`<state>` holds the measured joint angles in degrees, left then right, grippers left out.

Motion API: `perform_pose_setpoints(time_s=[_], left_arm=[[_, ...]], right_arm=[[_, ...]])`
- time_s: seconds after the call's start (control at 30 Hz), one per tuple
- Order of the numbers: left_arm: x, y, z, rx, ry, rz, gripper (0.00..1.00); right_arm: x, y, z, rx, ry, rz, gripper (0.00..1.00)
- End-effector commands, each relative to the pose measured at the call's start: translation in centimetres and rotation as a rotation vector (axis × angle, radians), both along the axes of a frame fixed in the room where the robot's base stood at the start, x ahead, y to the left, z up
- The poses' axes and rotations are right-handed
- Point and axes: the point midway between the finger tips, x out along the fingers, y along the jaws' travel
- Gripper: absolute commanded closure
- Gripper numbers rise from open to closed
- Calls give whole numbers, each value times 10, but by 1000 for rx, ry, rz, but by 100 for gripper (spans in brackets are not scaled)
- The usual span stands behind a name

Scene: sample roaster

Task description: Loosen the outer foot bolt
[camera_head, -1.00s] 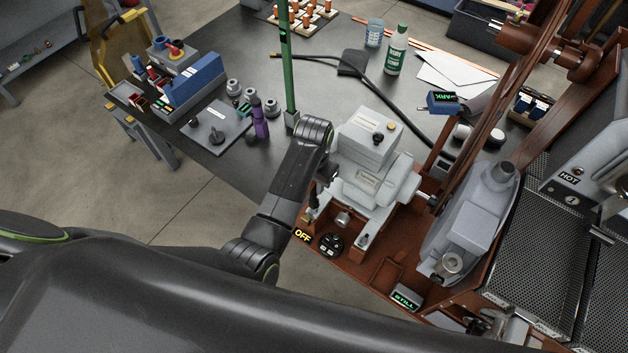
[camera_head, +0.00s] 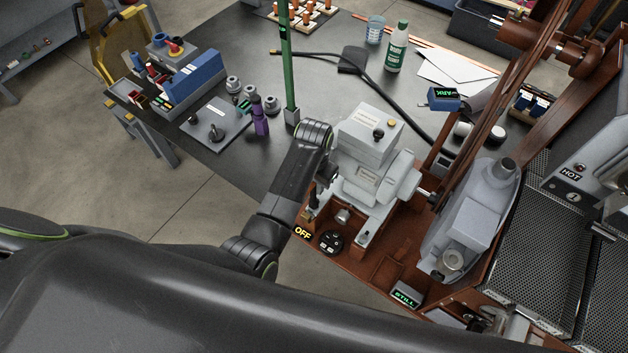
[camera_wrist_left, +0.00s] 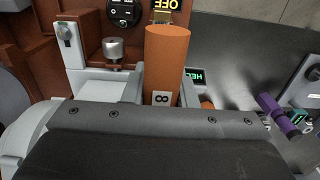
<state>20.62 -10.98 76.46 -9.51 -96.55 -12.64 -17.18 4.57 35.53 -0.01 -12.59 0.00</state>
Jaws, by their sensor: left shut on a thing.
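The grey motor unit (camera_head: 372,185) stands on the reddish-brown machine base. My left gripper (camera_head: 316,200) points down at its near left side, mostly hidden by my own wrist. In the left wrist view it is shut on an orange-brown cylindrical tool handle (camera_wrist_left: 166,55) with a white "8" label. The handle stands beside the grey foot casting. A silver round-headed bolt (camera_wrist_left: 112,48) shows left of it, and another fastener (camera_wrist_left: 66,40) sits farther left. The tool's lower end and any bolt under it are hidden, so I cannot tell whether they are engaged. My right gripper is not in view.
A round black control (camera_head: 331,242) and an "OFF" sign (camera_head: 303,232) lie close to the gripper. A green post (camera_head: 289,75) rises behind my wrist. The dark table top is mostly clear between.

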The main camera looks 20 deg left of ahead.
Motion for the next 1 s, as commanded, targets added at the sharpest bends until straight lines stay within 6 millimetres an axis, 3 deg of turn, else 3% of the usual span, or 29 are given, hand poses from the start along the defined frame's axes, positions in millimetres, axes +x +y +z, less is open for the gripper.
perform_pose_setpoints(time_s=[0.77,1.0], left_arm=[[0,0,-11,0,-1,2,100],[0,0,-11,0,-1,169,100]], right_arm=[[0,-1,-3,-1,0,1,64],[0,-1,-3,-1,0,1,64]])
